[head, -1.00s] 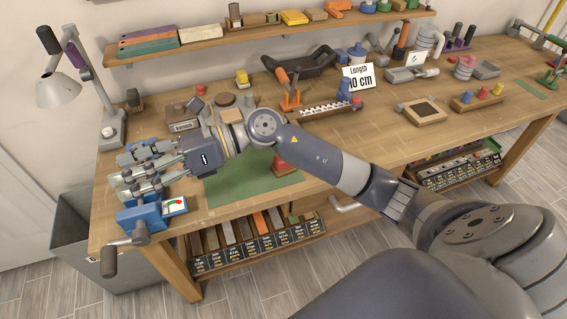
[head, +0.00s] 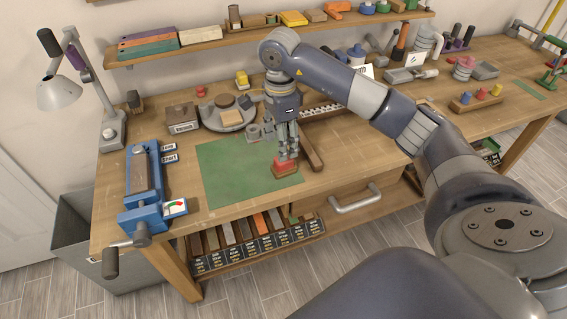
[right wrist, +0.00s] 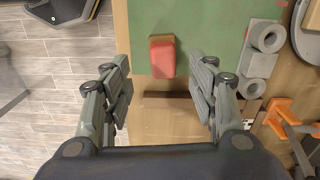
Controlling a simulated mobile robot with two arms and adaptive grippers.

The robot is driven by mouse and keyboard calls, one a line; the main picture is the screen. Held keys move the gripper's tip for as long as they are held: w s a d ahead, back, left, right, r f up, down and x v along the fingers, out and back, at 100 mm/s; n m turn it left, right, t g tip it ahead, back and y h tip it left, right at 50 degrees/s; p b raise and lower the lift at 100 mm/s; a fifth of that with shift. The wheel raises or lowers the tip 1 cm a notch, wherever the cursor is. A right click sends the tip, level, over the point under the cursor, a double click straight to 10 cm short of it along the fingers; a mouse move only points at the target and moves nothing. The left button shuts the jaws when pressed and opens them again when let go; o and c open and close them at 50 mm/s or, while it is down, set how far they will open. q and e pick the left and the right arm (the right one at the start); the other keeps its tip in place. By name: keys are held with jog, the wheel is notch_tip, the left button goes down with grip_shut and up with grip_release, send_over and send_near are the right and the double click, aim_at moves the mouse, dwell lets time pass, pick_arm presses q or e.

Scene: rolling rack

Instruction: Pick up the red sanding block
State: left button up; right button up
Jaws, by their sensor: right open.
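The red sanding block (head: 285,168) sits at the right front part of the green mat (head: 235,175) on the workbench. My right gripper (head: 287,152) points down above it in the head view, its fingers hiding part of the block. In the right wrist view the red block (right wrist: 162,57) lies in the gap between the two open fingers (right wrist: 163,82), with clear space on both sides. The fingers do not touch it there. My left gripper is not in view.
A dark wooden bar (head: 308,150) lies just right of the gripper. A grey part with two rings (right wrist: 260,55) lies beside the mat. A blue vise (head: 143,185) stands at the bench's left. The mat's left part is clear.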

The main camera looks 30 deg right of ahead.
aim_at(284, 165)
notch_tip(284, 165, down, 2)
jog(key=shift+d+f+p, duration=0.2)
jog(key=shift+f+p, duration=0.35)
jog(key=f, duration=0.1)
jog(key=f+p, duration=0.1)
jog(key=f, duration=0.1)
jog(key=shift+d+f+p, duration=0.25)
jog(key=shift+d+p, duration=0.05)
jog(key=shift+w+f, duration=0.1)
jog(key=shift+f, duration=0.35)
jog(key=c, duration=1.2)
